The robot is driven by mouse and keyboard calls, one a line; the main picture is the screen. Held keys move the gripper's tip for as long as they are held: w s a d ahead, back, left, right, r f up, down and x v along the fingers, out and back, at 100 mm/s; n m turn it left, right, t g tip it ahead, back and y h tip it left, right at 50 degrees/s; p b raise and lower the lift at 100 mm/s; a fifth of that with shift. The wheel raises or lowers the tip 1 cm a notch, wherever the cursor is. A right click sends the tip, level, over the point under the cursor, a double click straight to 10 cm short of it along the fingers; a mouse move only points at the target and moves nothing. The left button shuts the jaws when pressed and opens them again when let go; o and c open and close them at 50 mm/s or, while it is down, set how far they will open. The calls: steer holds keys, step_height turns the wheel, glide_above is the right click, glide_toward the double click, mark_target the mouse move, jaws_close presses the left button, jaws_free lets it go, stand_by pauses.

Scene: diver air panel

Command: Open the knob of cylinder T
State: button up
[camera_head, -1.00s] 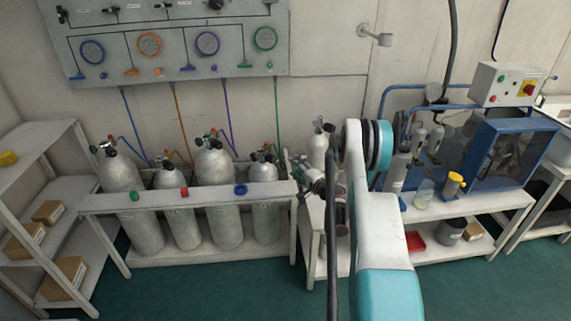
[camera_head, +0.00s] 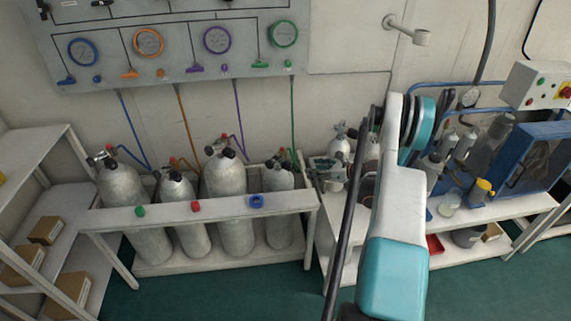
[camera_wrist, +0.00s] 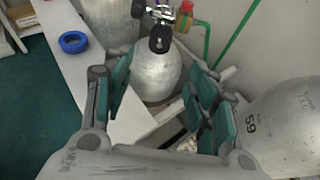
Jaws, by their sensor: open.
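Several silver cylinders stand in a white rack (camera_head: 185,213) in the head view. No letter T is readable, so I cannot tell which is cylinder T. The rightmost rack cylinder (camera_head: 279,213), by the green hose, also shows in the wrist view (camera_wrist: 157,75). Nothing is held, and the knob appears apart from the fingers.
A blue ring (camera_wrist: 73,42) sits on the rack's front rail. Another cylinder (camera_wrist: 290,125), marked 59, lies close to the right of my gripper. The gauge panel (camera_head: 175,50) is on the wall above. A bench (camera_head: 490,212) with equipment stands at the right.

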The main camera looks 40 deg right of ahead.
mark_target(292, 167)
steer(key=b+x, duration=0.4)
steer(key=x, duration=0.9)
steer(key=shift+w+a, duration=0.15)
steer(key=shift+w, duration=0.1)
steer(key=c, duration=1)
